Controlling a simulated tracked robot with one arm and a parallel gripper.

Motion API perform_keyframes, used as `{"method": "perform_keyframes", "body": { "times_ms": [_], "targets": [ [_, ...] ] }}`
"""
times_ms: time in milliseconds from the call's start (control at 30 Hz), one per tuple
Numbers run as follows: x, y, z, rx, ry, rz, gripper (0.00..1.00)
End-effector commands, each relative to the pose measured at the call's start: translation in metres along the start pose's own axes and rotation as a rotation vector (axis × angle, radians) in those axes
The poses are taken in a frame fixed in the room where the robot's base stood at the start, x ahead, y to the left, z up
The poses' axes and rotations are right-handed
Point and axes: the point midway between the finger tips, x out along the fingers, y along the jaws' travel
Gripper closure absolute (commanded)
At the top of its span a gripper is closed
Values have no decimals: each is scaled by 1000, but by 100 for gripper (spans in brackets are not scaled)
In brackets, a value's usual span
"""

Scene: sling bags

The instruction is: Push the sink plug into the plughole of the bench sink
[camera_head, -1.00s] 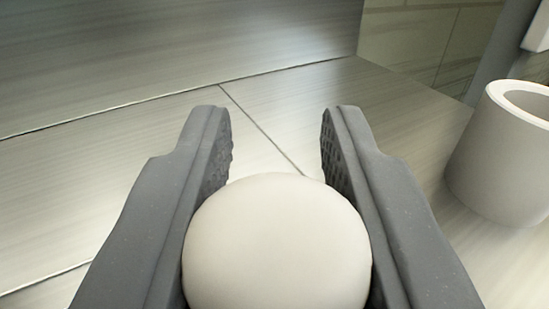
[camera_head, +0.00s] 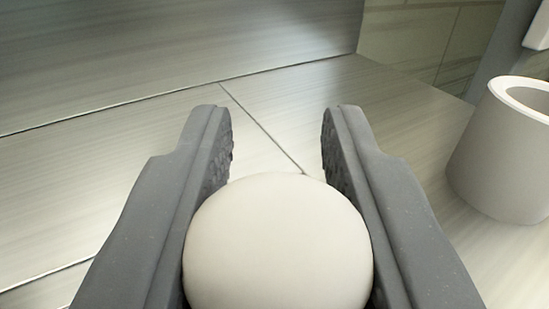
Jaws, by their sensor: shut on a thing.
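A smooth, rounded off-white object (camera_head: 278,245), which I take to be the sink plug, sits between the two dark grey fingers of my gripper (camera_head: 277,150). The fingers press on its left and right sides, and their textured tips reach past it. Its lower part is cut off by the picture's bottom edge. The bench sink and its plughole cannot be made out in this view.
A pale floor or surface with thin joint lines (camera_head: 90,190) lies beyond the fingers. A grey panel (camera_head: 170,50) rises at the back left. A white open-topped cylindrical container (camera_head: 500,160) stands at the right. The surface between them looks clear.

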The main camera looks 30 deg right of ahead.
Motion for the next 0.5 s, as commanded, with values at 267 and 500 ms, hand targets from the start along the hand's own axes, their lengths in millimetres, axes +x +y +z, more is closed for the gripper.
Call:
{"method": "perform_keyframes", "body": {
  "times_ms": [267,500],
  "targets": [
    [0,0,6,0,0,0,100],
    [0,0,11,0,0,-1,100]
  ]
}}
